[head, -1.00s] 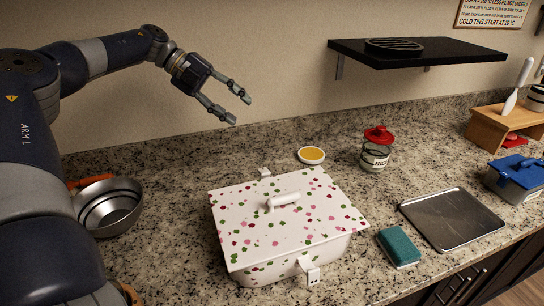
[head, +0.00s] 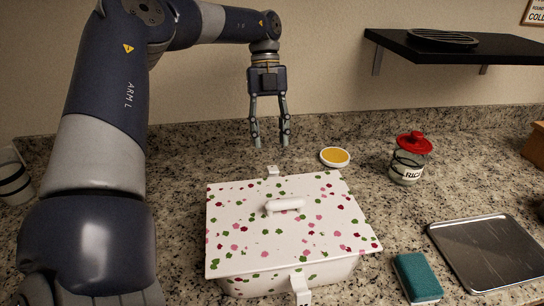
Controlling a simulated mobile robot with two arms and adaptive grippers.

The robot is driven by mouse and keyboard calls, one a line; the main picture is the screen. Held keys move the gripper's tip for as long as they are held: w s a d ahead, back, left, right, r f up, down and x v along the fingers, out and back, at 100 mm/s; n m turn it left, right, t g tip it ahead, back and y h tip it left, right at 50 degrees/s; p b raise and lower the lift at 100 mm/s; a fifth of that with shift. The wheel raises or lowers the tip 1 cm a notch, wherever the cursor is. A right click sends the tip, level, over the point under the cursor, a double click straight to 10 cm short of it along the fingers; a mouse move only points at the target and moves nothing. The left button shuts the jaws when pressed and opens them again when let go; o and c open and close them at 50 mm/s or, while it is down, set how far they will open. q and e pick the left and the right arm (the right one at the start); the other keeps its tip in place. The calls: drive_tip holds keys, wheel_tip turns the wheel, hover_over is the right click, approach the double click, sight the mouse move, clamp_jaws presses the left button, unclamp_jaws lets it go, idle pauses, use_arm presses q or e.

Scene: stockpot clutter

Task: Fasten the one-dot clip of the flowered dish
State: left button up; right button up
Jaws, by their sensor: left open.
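The flowered dish (head: 284,282) is a white box with a lid (head: 290,240) covered in pink, red and green flowers. The lid has a white handle and sits on the dish. A white clip (head: 301,289) is at the front side, cut by the picture's lower edge. Another white clip (head: 273,171) shows at the back edge, mostly hidden by the lid. I cannot make out dots on either clip. My left gripper (head: 271,142) is open and empty, fingers pointing down, above and behind the back clip, apart from it. My right gripper is not in view.
A small bowl of yellow content (head: 335,157) and a red-lidded jar (head: 408,160) stand behind and right of the dish. A teal sponge (head: 418,277) and a metal tray (head: 490,250) lie at right. A black shelf (head: 450,55) hangs on the wall.

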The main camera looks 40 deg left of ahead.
sight(272, 167)
use_arm(q)
drive_tip(key=x, duration=0.4)
drive_tip(key=shift+s+d+f+p, duration=0.15)
drive_tip(key=shift+f+p, duration=0.15)
drive_tip(key=shift+f, duration=0.45)
drive_tip(key=shift+d, duration=0.1)
drive_tip(key=shift+c, duration=0.3)
clamp_jaws()
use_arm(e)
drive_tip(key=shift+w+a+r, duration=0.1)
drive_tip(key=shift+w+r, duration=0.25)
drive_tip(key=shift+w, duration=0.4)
